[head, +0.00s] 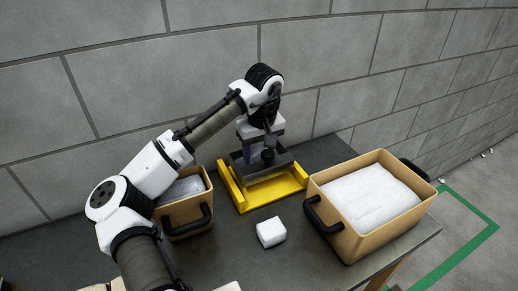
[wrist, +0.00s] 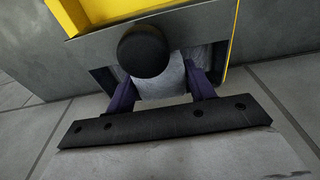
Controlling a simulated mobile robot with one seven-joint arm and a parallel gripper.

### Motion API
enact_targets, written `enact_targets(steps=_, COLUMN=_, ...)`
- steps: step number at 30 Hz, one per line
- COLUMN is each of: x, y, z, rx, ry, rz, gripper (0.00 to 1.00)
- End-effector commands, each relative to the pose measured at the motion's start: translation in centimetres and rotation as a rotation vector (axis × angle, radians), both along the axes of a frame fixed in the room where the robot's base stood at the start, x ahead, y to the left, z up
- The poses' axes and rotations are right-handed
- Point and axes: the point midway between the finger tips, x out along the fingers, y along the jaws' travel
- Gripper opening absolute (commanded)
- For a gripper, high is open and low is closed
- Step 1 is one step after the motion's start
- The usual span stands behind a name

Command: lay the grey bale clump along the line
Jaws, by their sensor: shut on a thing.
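My gripper (head: 249,157) points down into the dark grey metal hopper (head: 281,158), which sits in a yellow frame (head: 275,189) on the table. In the wrist view its two purple fingers (wrist: 162,92) are shut on a pale grey lump, the grey bale clump (wrist: 170,84). A round black knob (wrist: 143,52) partly hides the clump. The clump does not show clearly in the head view, and I cannot tell whether it touches the hopper floor. I cannot make out a line on the table.
A tan crate (head: 345,238) with white filling and black handles stands at the right. A smaller tan crate (head: 184,219) stands at the left, partly behind my arm. A white block (head: 271,232) lies in front of the yellow frame. A grey block wall (head: 200,70) runs behind the table.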

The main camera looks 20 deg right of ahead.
Motion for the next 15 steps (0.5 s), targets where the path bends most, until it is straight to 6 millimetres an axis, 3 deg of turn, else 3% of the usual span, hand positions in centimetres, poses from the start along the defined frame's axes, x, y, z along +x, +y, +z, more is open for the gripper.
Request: enact_targets(steps=15, x=-0.2, y=-0.1, z=-1.7, rx=0.0, ry=0.011, rz=-0.002, gripper=0.32)
